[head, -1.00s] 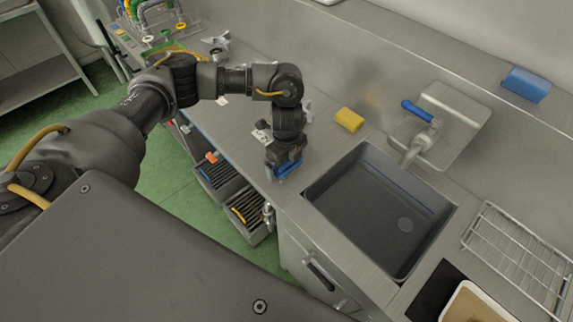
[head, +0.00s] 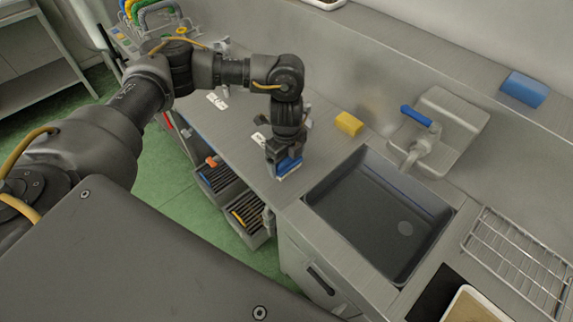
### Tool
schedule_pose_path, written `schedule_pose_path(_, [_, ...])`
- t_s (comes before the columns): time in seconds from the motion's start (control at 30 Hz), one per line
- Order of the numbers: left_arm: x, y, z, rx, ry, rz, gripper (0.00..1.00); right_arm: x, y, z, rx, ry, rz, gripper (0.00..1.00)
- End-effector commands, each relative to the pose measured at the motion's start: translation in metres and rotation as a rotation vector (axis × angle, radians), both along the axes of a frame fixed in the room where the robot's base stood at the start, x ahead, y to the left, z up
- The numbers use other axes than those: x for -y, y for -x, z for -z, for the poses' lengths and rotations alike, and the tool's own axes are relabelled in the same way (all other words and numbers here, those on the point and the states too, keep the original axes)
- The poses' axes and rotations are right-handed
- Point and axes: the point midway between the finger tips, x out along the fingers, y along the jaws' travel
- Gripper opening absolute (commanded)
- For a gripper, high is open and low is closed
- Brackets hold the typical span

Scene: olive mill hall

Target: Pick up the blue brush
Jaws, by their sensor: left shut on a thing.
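The blue brush (head: 288,166) is at the end of my left arm, just left of the sink on the steel counter. Its blue body shows below the fingers, with a pale strip along its lower edge. My left gripper (head: 284,156) points down and is shut on the brush. The fingers hide part of it. I cannot tell whether the brush touches the counter or is a little above it. My right gripper is not in view.
The grey sink (head: 375,250) lies right of the brush. A yellow sponge (head: 349,123) sits behind it, near the tap (head: 424,140). A blue sponge (head: 525,88) is on the back ledge. A wire rack (head: 515,258) stands right. Open drawers (head: 232,192) jut out below the counter.

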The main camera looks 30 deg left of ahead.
Motion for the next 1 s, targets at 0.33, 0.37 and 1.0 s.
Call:
schedule_pose_path(0.33, [0.015, 0.060, -0.059, -0.001, 0.000, 0.011, 0.62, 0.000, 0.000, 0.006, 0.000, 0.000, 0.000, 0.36])
schedule_pose_path(0.37, [0.016, 0.066, -0.061, -0.001, 0.000, 0.011, 0.62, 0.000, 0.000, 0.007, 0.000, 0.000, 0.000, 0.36])
schedule_pose_path(1.0, [0.032, 0.133, -0.093, -0.002, 0.000, 0.003, 0.62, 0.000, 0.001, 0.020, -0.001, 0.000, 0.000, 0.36])
